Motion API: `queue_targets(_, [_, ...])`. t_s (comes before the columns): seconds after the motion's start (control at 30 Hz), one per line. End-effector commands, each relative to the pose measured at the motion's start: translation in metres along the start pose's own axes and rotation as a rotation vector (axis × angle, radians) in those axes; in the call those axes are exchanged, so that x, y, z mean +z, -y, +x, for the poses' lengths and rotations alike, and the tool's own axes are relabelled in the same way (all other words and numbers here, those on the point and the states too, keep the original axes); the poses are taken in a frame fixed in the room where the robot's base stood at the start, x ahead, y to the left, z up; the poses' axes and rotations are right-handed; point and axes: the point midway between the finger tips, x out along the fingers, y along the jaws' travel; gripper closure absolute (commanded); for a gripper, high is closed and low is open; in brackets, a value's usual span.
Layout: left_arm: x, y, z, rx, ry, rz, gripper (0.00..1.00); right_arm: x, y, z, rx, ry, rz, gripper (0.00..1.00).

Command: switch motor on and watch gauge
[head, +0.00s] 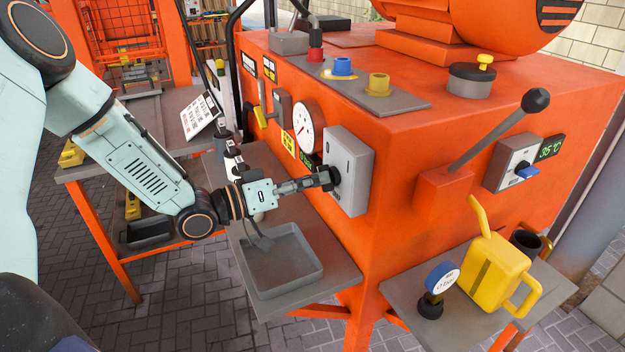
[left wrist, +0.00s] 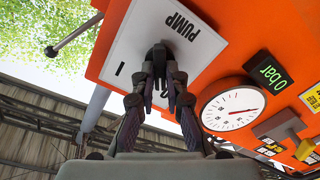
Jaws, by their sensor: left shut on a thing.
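A grey switch box (head: 352,170) is fixed to the orange machine's side. In the left wrist view its face (left wrist: 178,28) reads "PUMP". My left gripper (head: 328,179) reaches it from the left, and its fingers (left wrist: 160,68) are shut on the black rotary knob (left wrist: 160,50) on that face. The fingers hide part of the knob, so its exact setting is unclear. A round white gauge (head: 308,128) sits left of the box; it also shows in the left wrist view (left wrist: 233,107). My right gripper is not in view.
A grey tray (head: 282,262) lies on the shelf below my left gripper. A long black-knobbed lever (head: 500,130) and a blue-knobbed box (head: 511,163) are on the machine at the right. A yellow can (head: 497,270) stands on the right shelf.

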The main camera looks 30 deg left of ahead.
Motion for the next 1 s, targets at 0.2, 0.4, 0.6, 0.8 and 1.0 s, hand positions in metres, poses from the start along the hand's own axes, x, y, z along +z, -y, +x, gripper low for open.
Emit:
queue_targets(0.2, [-0.001,0.000,0.000,-0.001,-0.001,0.092,1.00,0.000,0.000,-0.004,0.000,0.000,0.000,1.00])
queue_targets(0.4, [-0.001,-0.001,0.000,-0.002,-0.001,0.254,1.00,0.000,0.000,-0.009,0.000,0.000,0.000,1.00])
queue_targets(0.6, [-0.001,-0.002,0.000,-0.001,-0.001,0.445,1.00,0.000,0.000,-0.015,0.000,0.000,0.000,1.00])
queue_targets(0.8, [0.000,-0.002,0.000,-0.001,0.000,0.634,1.00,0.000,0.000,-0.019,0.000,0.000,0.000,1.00])
queue_targets(1.0, [0.000,-0.002,0.000,-0.001,-0.001,0.821,1.00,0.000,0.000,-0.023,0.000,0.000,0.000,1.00])
